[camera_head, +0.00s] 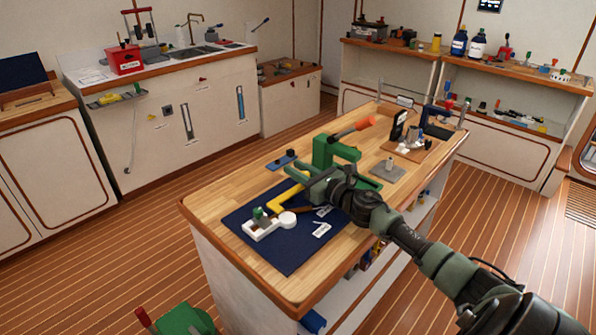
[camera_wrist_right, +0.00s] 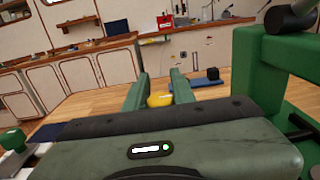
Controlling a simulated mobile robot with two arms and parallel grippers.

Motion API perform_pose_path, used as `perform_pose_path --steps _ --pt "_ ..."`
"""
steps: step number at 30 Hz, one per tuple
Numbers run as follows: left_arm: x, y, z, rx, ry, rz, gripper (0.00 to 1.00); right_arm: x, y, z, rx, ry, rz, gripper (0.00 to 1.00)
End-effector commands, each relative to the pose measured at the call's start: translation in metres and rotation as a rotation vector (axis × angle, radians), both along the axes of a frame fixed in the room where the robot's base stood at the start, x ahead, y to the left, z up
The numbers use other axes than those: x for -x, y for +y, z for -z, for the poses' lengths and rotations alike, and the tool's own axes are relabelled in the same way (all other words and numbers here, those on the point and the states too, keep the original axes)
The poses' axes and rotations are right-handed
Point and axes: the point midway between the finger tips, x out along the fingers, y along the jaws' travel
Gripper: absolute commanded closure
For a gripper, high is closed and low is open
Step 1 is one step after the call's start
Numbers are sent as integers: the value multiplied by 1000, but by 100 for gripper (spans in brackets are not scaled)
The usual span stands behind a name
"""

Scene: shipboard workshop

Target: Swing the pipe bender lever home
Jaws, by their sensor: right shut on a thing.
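The pipe bender (camera_head: 325,152) is a green frame on the wooden bench, with an orange-gripped lever (camera_head: 352,130) sticking out to the upper right. Its green frame also fills the right side of the right wrist view (camera_wrist_right: 250,85). My right gripper (camera_head: 300,180) reaches across the front of the bender, above the dark blue mat (camera_head: 265,262). Whether this bar belongs to the bender is unclear, as the gripper hides the join. My left gripper is out of view.
A white piece with a green knob (camera_head: 258,222) and small labels (camera_head: 321,229) lie on the mat. A blue block (camera_head: 282,162) is behind the gripper. A grey plate (camera_head: 387,171) and a tool board (camera_head: 425,150) stand right of the bender. The bench's left end is clear.

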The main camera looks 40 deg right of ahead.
Motion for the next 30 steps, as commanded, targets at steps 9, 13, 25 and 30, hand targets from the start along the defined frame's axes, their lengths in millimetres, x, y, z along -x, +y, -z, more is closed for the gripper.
perform_pose_path --steps 9,13,25,30 --pt "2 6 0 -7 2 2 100 0 -1 -1 -1 -1 2 53" --pt "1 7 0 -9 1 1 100 0 -1 -1 -1 -1 2 53" --pt "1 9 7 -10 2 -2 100 34 -5 3 0 3 2 53" --pt "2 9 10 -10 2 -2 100 58 -9 2 0 2 2 53"
